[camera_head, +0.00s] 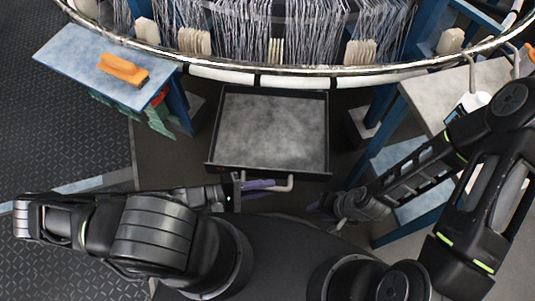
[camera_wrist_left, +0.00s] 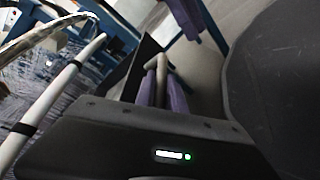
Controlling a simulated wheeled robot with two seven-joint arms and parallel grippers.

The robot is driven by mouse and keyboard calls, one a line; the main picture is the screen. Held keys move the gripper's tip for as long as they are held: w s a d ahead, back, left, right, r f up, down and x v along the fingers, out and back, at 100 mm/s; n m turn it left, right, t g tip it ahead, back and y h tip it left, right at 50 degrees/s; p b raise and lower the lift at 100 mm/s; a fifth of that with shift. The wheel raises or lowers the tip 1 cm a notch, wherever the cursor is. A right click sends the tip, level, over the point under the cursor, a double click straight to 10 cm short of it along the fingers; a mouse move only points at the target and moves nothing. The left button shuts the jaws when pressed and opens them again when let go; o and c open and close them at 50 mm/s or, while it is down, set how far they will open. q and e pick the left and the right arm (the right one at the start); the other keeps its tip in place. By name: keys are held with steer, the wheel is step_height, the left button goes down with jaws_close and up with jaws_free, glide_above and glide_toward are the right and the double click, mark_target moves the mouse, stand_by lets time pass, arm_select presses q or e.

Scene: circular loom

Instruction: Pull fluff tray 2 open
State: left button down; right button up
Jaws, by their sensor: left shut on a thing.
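Fluff tray 2 (camera_head: 301,174) is a dark, shallow drawer extending out from under the ring of the loom, with grey fluff (camera_head: 272,128) covering its floor. A pale bar handle (camera_head: 290,183) sits on its front wall. My left gripper (camera_head: 258,185) is at the front of the tray, its purple fingers shut on the handle. In the left wrist view the handle (camera_wrist_left: 161,64) lies between the two purple fingers (camera_wrist_left: 164,90). My right gripper (camera_head: 322,208) is empty, right of and nearer than the handle. Its finger opening is too small to judge.
The loom's metal ring (camera_head: 300,78) hangs over the back of the tray. A side table (camera_head: 75,60) with an orange tool (camera_head: 122,69) stands at left. A blue-framed stand (camera_head: 470,88) is at right, near my right arm. Dark floor lies on both sides of the tray.

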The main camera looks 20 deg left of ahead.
arm_select(q)
steer(key=s+d+p, duration=0.1)
steer(key=s, duration=0.5)
steer(key=shift+s, duration=0.15)
steer(key=c, duration=1.4)
jaws_free()
steer(key=shift+a, duration=0.1)
steer(key=v, duration=0.7)
steer(key=shift+a+p, duration=0.25)
steer(key=shift+p, duration=0.05)
steer(key=shift+s, duration=0.2)
